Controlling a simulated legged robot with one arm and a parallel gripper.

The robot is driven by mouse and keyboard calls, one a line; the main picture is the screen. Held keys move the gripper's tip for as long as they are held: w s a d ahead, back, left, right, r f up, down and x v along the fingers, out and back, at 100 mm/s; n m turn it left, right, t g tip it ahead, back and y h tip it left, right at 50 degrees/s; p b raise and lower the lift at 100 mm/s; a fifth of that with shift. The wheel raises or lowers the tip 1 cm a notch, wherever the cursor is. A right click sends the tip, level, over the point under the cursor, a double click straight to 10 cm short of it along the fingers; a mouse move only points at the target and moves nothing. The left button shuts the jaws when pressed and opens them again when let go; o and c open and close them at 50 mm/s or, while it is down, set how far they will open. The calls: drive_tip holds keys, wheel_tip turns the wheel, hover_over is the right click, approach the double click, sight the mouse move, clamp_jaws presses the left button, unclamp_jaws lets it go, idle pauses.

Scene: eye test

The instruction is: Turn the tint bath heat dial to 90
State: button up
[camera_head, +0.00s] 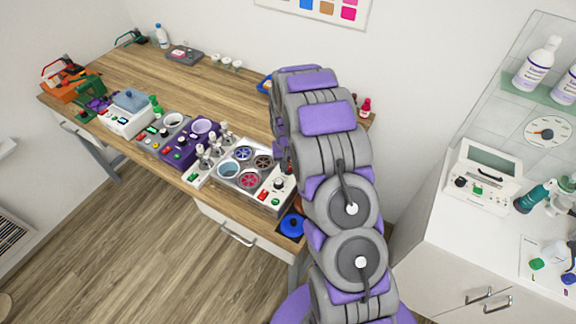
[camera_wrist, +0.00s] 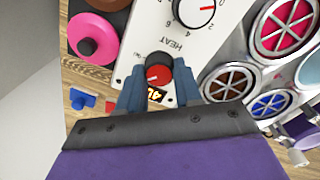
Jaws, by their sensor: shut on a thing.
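A white control panel (camera_wrist: 135,45) marked HEAT fills the middle of the wrist view. It carries a dark knob with a red face (camera_wrist: 158,72) and a second round dial with a red pointer and numbers (camera_wrist: 195,10). My gripper (camera_wrist: 159,76) has its two blue-grey fingers on either side of the red-faced knob, shut on it. An orange-lit display (camera_wrist: 157,95) beside the knob is partly hidden; its first digit looks like a 4. In the head view the panel (camera_head: 273,190) sits at the bench's right part; my gripper is hidden behind my arm.
Metal-rimmed round wells (camera_wrist: 285,25) lie right of the panel, and a pink round piece (camera_wrist: 97,38) lies left. The wooden bench (camera_head: 110,65) is crowded with devices along its front. A white cabinet (camera_head: 450,240) with bottles stands right. The floor (camera_head: 150,250) in front is clear.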

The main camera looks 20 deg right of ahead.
drive_tip(key=m, duration=0.4)
drive_tip(key=shift+w+d+r+m, duration=0.1)
drive_tip(key=shift+w+r+m, duration=0.1)
drive_tip(key=shift+m, duration=0.1)
drive_tip(key=shift+m+b, duration=0.5)
drive_tip(key=shift+m, duration=2.1)
drive_tip(key=o, duration=1)
drive_tip(key=shift+s+f, duration=0.1)
drive_tip(key=shift+f, duration=0.05)
drive_tip(key=r, duration=1.7)
drive_tip(key=shift+w+r+p, duration=0.15)
drive_tip(key=shift+w+p, duration=0.1)
drive_tip(key=shift+p, duration=0.05)
